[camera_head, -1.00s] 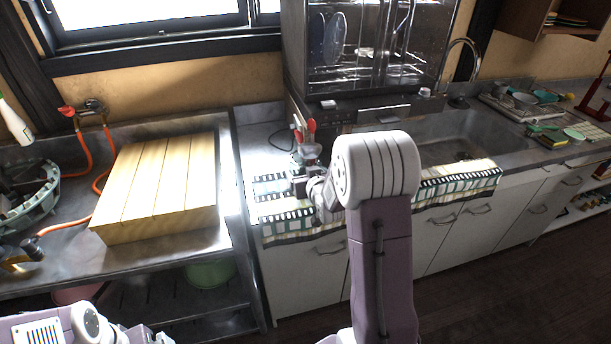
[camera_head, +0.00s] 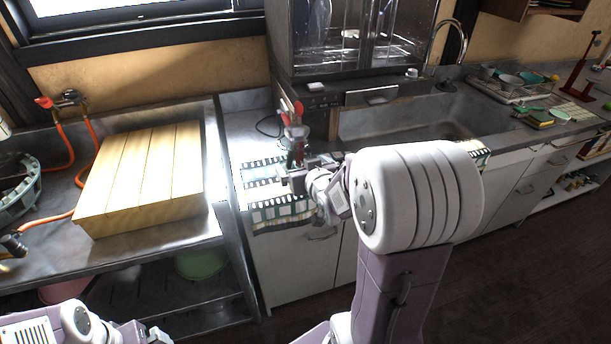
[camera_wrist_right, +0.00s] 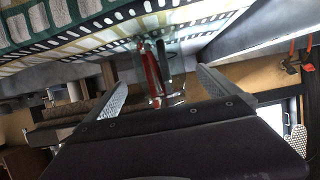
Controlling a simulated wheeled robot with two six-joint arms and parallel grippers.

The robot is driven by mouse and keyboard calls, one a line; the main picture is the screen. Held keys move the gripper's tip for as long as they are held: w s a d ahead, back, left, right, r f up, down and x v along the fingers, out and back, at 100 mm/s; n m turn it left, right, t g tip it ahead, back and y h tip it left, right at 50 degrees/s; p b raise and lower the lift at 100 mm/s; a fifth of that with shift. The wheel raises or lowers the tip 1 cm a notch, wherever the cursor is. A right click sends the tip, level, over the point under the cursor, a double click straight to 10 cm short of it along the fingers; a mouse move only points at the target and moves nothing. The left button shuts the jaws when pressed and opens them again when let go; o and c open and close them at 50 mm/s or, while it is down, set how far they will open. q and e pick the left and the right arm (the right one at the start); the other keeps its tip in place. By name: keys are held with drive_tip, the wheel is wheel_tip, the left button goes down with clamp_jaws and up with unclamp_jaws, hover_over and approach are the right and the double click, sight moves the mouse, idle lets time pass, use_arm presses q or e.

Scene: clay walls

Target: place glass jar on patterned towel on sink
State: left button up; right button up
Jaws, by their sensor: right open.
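The glass jar (camera_head: 295,142), see-through with red parts in and above it, stands upright at the back of the patterned towel (camera_head: 262,212). In the right wrist view, which is upside down, the jar (camera_wrist_right: 154,75) reaches away from the towel (camera_wrist_right: 60,25), its base seemingly on or by the towel's dark border. My right gripper (camera_head: 294,176) is just in front of the jar. Its two fingers (camera_wrist_right: 163,88) are apart, with the jar showing between them and no clear contact. Only part of my left arm shows, bottom left.
The sink basin (camera_head: 400,118) lies right of the jar, below a glass-doored cabinet (camera_head: 350,40). A wooden board (camera_head: 145,180) covers the left counter beside orange hoses (camera_head: 87,140). Dishes (camera_head: 512,82) sit at the far right counter.

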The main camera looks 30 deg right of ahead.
use_arm(q)
wheel_tip(320, 180, down, 3)
drive_tip(key=shift+f+b, duration=0.15)
drive_tip(key=shift+b, duration=0.85)
use_arm(e)
drive_tip(key=v, duration=0.3)
drive_tip(key=shift+s+a, duration=0.1)
drive_tip(key=shift+s, duration=0.2)
drive_tip(key=s+a+f+n+g+y, duration=0.1)
drive_tip(key=s+a+f+g+y, duration=0.1)
drive_tip(key=s+a+f+g, duration=0.65)
drive_tip(key=s+a+f+n+g+y, duration=0.1)
drive_tip(key=s+a+f+g, duration=0.5)
drive_tip(key=f, duration=0.5)
use_arm(q)
wheel_tip(320, 180, up, 20)
drive_tip(key=p, duration=2)
use_arm(e)
wheel_tip(320, 180, up, 20)
drive_tip(key=d+t, duration=0.1)
drive_tip(key=t, duration=0.1)
drive_tip(key=shift+s+d, duration=0.25)
drive_tip(key=shift+s, duration=0.05)
drive_tip(key=shift+r+t, duration=0.1)
drive_tip(key=shift+t, duration=0.15)
